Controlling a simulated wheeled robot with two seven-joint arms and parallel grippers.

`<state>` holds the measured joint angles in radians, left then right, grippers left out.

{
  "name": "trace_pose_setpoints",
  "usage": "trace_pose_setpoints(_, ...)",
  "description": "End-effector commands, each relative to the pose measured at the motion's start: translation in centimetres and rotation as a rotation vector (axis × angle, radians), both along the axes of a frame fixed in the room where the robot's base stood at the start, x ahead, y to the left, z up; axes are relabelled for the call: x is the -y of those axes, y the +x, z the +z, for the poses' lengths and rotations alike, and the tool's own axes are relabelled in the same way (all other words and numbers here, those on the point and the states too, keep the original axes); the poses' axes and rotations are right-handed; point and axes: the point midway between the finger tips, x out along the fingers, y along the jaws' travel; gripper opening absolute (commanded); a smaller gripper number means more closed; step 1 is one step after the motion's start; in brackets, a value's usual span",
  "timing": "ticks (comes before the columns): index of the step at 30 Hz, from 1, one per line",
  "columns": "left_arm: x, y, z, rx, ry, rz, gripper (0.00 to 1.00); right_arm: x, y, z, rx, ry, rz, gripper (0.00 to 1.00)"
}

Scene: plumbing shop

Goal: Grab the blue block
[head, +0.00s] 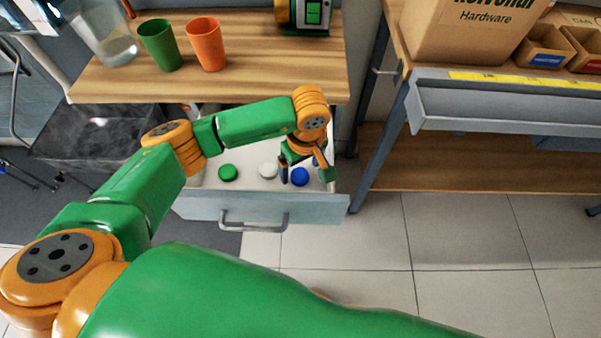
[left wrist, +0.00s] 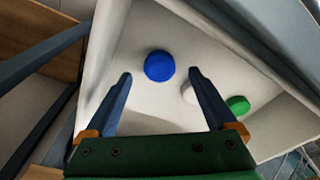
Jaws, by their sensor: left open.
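The blue block (head: 300,176) is a small round piece on the floor of an open drawer (head: 252,208), near its right end. In the left wrist view the blue block (left wrist: 159,66) lies just beyond and between the two fingertips, and I see no contact. My left gripper (head: 304,172) reaches down into the drawer at the block; its fingers (left wrist: 160,76) are apart with nothing between them. My right gripper is not in view.
A white piece (head: 268,170) and a green piece (head: 228,172) lie left of the blue block. Green (head: 160,45) and orange (head: 206,44) cups stand on the wooden top (head: 250,85) above. A workbench (head: 480,172) stands right; the tiled floor in front is clear.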

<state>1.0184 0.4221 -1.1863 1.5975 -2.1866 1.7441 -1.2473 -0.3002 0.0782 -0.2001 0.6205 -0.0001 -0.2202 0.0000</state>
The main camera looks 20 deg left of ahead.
Motion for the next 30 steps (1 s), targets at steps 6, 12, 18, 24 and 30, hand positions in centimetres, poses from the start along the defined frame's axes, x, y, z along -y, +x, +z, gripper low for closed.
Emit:
trace_pose_setpoints(6,-0.2,0.2,-2.6,-0.001,0.001,-0.001,0.91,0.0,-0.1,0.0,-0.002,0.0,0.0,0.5)
trace_pose_setpoints(12,-0.2,0.2,-2.6,0.0,0.0,-0.001,0.82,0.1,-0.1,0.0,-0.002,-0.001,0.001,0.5)
trace_pose_setpoints(18,-0.2,0.2,-2.6,0.0,0.0,0.0,0.28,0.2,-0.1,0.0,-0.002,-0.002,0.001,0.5)
trace_pose_setpoints(24,-0.2,0.2,-2.6,0.0,0.0,0.0,0.0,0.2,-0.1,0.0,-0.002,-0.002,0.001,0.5)
trace_pose_setpoints(30,-0.2,0.4,-1.3,0.004,-0.002,0.001,0.0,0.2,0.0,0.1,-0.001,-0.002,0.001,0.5)
